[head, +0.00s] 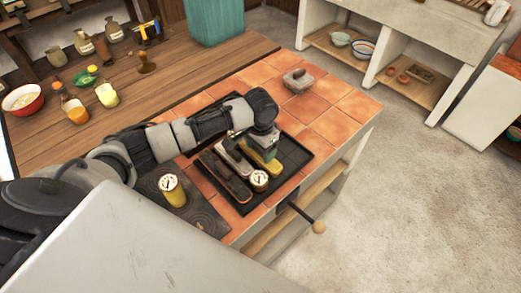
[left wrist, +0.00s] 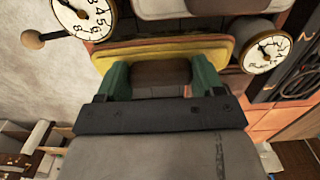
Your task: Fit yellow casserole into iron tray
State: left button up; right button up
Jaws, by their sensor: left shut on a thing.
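The yellow casserole (head: 262,162) is long and narrow and shows under my left gripper (head: 263,146). In the left wrist view the casserole (left wrist: 150,48) lies across the green fingers of the left gripper (left wrist: 161,76), which are shut on it, with a brown part between them. In the head view it is over the right part of the black iron tray (head: 296,158). I cannot tell whether it touches the tray floor. A pale long dish (head: 232,162) and a brown long dish (head: 225,180) lie to its left in the tray. My right gripper is not in view.
A round dial (head: 259,180) stands close by the casserole's near end. A yellow dial-topped jar (head: 172,190) stands on a dark plate at the left. A grey lidded dish (head: 297,80) sits on the tiles behind the tray. Tiles at the back right are clear.

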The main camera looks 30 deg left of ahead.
pick_arm(q)
jog(key=shift+f, duration=0.85)
jog(key=o, duration=1.4)
jog(key=shift+f, duration=0.1)
jog(key=shift+o, duration=0.2)
notch_tip(320, 180, up, 12)
jog(key=shift+b, duration=0.3)
